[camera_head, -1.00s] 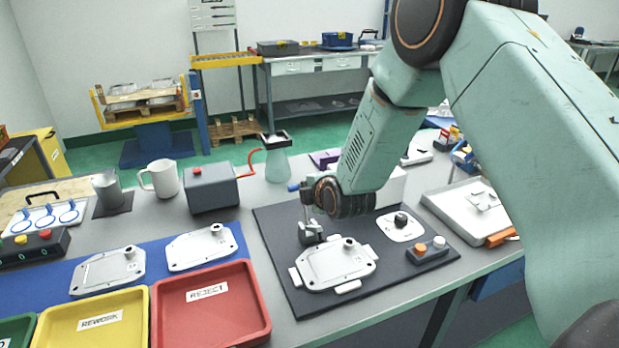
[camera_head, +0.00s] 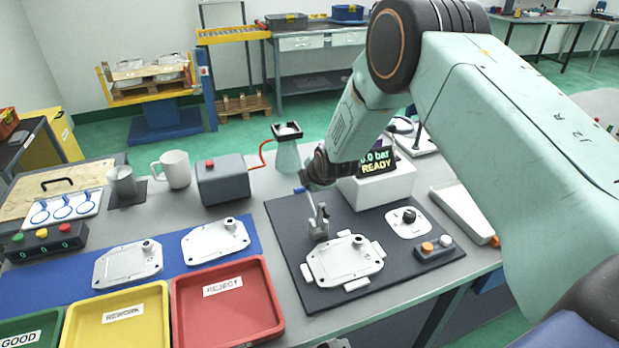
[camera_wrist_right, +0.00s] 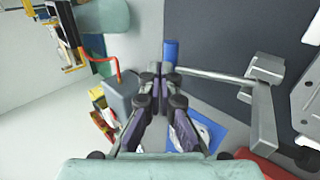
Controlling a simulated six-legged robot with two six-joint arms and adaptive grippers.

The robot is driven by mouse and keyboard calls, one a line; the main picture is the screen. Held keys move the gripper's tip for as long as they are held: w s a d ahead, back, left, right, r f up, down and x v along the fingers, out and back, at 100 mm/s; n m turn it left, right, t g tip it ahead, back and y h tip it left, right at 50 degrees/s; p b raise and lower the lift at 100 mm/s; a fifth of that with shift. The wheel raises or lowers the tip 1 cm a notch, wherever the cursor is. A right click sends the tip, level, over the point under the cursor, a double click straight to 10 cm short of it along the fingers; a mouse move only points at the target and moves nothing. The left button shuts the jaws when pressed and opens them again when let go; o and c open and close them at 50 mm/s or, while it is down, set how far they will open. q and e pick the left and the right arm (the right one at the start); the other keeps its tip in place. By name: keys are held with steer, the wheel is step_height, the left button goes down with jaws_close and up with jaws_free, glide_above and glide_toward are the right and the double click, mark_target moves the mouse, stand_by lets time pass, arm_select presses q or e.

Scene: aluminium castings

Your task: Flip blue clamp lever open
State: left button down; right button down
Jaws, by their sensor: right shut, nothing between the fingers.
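The clamp (camera_head: 319,228) stands on the dark mat behind the mounted casting (camera_head: 345,259). Its blue lever handle (camera_head: 300,190) shows as a small blue tip at the mat's far left edge, partly hidden by my wrist. In the right wrist view the blue handle (camera_wrist_right: 171,54) sits just beyond my fingertips, and a thin metal rod runs from near it to the clamp body (camera_wrist_right: 262,98). My right gripper (camera_wrist_right: 158,76) is shut and empty beside the handle; whether it touches is unclear. In the head view the right gripper (camera_head: 318,172) is mostly hidden. My left gripper is out of view.
A white box with a READY display (camera_head: 384,185) stands close behind the clamp. A grey box with a red button (camera_head: 222,181) is to the left. Red (camera_head: 226,304) and yellow trays (camera_head: 118,322) lie at front left. A small button box (camera_head: 434,250) sits at right.

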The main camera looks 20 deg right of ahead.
steer(key=shift+w+f, duration=0.1)
steer(key=shift+f, duration=0.05)
steer(key=shift+w+a+f, duration=0.1)
steer(key=shift+w, duration=0.05)
stand_by(0.5)
steer(key=shift+r+p, duration=0.25)
steer(key=shift+p, duration=0.05)
steer(key=r+p, duration=0.1)
steer(key=s+r+p, duration=0.1)
steer(key=r, duration=0.1)
steer(key=s+r, duration=0.4)
steer(key=r, duration=0.5)
steer(key=shift+s+r+p, duration=0.3)
steer(key=shift+s+p, duration=0.1)
